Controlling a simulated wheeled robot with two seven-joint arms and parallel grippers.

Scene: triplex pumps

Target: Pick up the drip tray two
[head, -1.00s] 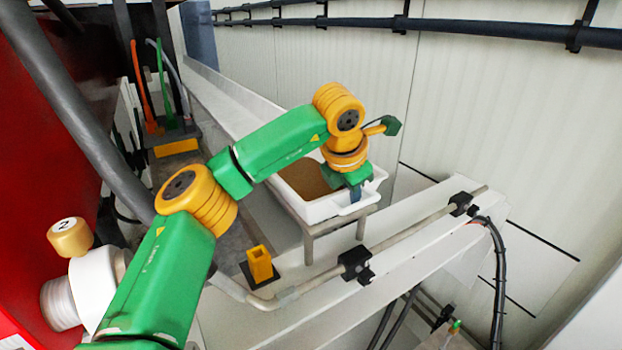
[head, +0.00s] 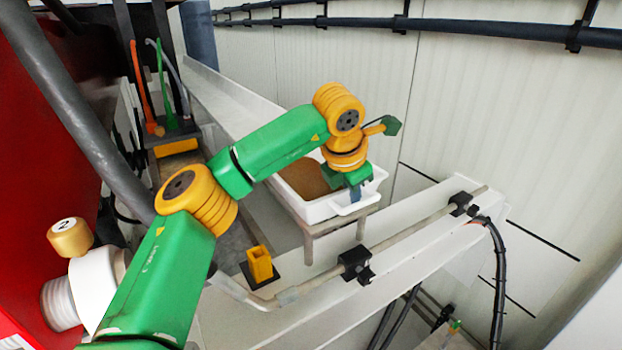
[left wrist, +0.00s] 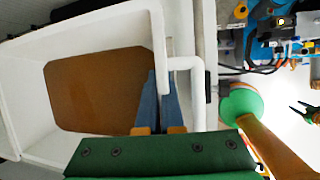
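A white drip tray (head: 322,210) with a brown bottom sits on a metal stand in the middle of the head view. It also shows in the left wrist view (left wrist: 28,95), where it fills the left half. No number is readable on it. My left gripper (head: 355,193) is at the tray's near right end. In the left wrist view my left gripper's blue-grey fingers (left wrist: 162,92) are close together, one on each side of the tray's end wall, beside a white handle (left wrist: 197,90). They look shut on the wall.
A long white beam with a grey pipe (head: 415,228) and black clamps (head: 356,264) runs in front of the tray. A yellow socket (head: 260,264) stands left of it. A white panelled wall (head: 480,110) rises close behind. A red panel (head: 35,150) is at left.

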